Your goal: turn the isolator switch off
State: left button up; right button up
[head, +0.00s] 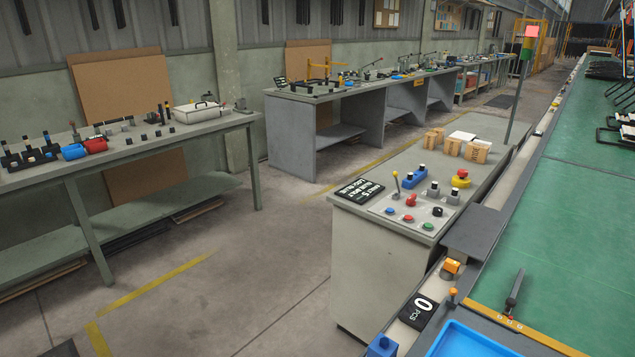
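A grey console (379,273) stands in the middle with a sloped control panel (412,222). The panel carries small red, green and blue buttons, a black round knob (438,211) and an upright lever (395,185). Behind it on the console top is a yellow-based device with a red top (461,178). I cannot tell for sure which of these is the isolator switch, and its position is too small to read. Neither of my grippers is in view.
A black display (361,191) and small boxes (453,146) sit on the console. A green conveyor (573,225) runs along the right, with a blue tray (468,341) and a counter (418,310) at the front. Workbenches line the left; the floor between is clear.

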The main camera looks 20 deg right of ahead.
aim_at(410, 201)
jog(key=i+j+u, duration=0.15)
jog(key=i+j, duration=0.15)
jog(key=i, duration=0.2)
jog(key=i+j+u, duration=0.15)
jog(key=i, duration=0.35)
jog(key=i+j+u, duration=0.15)
jog(key=i, duration=0.35)
jog(key=j, duration=0.1)
